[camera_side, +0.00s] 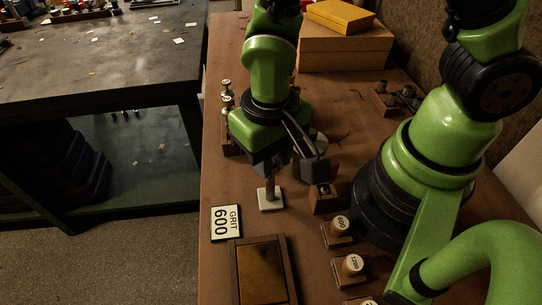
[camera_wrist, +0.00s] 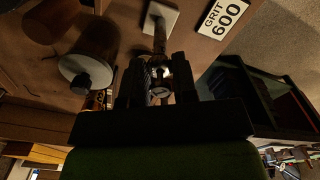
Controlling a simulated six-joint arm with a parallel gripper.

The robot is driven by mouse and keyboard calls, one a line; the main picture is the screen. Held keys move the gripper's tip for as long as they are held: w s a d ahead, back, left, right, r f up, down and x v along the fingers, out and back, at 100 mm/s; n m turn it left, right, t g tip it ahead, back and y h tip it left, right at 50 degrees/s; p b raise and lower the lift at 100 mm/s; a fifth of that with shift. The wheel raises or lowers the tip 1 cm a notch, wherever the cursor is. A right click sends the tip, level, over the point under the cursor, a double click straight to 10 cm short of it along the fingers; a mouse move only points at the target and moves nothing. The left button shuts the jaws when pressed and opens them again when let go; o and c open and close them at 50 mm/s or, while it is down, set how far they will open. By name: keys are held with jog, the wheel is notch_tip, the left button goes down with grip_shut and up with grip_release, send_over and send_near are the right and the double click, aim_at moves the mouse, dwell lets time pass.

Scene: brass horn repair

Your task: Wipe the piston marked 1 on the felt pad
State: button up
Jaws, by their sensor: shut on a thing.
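My gripper (camera_side: 268,175) points down over the small white felt pad (camera_side: 271,205) on the brown bench. It is shut on a metal piston (camera_side: 269,191), which hangs about upright, its lower end at the pad; I cannot tell whether it touches. In the wrist view the piston (camera_wrist: 160,70) sits between the two dark fingers of my gripper (camera_wrist: 159,75), with the felt pad (camera_wrist: 162,16) beyond its far end. I cannot read a number on the piston.
A "GRIT 600" card (camera_side: 226,223) and a dark framed tray (camera_side: 263,272) lie in front of the pad. Wooden blocks with round knobs, including one marked 600 (camera_side: 341,223), stand to the right. A rack of pistons (camera_side: 227,97) stands behind left. A cylindrical container (camera_wrist: 92,55) shows in the wrist view.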

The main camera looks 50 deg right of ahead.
jog(key=shift+w+d, duration=0.35)
jog(key=shift+d, duration=0.05)
jog(key=shift+s+a, duration=0.7)
jog(key=shift+w+d, duration=0.1)
jog(key=shift+w, duration=0.05)
jog(key=shift+w+d, duration=0.55)
jog(key=shift+d, duration=0.05)
jog(key=shift+s+a, duration=0.7)
jog(key=shift+w+d, duration=0.7)
